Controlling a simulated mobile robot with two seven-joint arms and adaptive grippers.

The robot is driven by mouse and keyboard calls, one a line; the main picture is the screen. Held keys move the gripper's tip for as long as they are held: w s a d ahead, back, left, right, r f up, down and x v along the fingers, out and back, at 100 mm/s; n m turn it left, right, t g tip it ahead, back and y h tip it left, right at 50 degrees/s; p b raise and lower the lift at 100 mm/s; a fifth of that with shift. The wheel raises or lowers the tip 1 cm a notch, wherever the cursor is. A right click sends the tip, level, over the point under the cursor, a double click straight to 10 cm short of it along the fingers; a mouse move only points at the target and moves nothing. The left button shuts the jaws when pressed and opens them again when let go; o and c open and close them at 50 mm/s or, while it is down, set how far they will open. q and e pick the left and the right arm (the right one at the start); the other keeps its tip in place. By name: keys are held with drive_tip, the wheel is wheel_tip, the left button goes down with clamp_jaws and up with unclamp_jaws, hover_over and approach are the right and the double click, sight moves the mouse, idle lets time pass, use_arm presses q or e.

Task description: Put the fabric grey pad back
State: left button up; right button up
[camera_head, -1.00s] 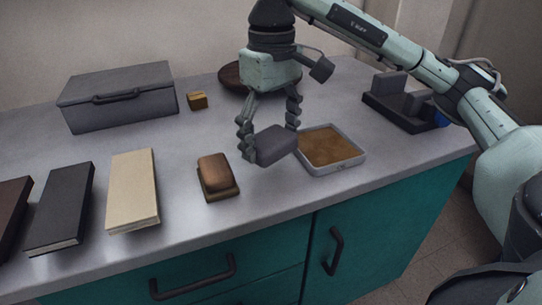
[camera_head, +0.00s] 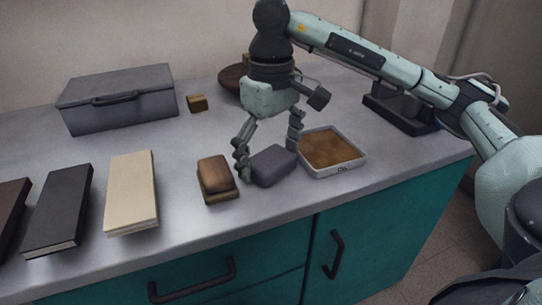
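The grey pad (camera_head: 273,167) lies on the counter, between a brown block on a dark base and a shallow tray. My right gripper (camera_head: 269,155) is right over the pad, pointing down. Its fingers are spread, one at the pad's left end and one behind its right side. A small gap seems to show between fingers and pad, though contact at the left fingertip is hard to tell. My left gripper is out of view.
The brown block (camera_head: 215,174) on its base (camera_head: 222,197) stands close left of the gripper. The grey-rimmed tray (camera_head: 343,171) with a brown inside is close right. A grey box (camera_head: 118,100), small yellowish block (camera_head: 197,103), round dark dish (camera_head: 231,78) and several books (camera_head: 132,190) stand around.

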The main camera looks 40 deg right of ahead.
sight(271, 157)
idle(0.3)
drive_tip(key=shift+r, duration=0.7)
wheel_tip(271, 157, up, 4)
drive_tip(key=shift+w+r+p, duration=0.1)
drive_tip(key=shift+p, duration=0.65)
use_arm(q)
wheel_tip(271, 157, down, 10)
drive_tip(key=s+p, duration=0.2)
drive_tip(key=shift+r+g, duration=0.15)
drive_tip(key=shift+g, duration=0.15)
use_arm(e)
wheel_tip(271, 157, up, 7)
drive_tip(key=shift+f, duration=0.2)
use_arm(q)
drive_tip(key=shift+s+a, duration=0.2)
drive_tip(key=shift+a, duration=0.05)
use_arm(e)
drive_tip(key=shift+a, duration=0.1)
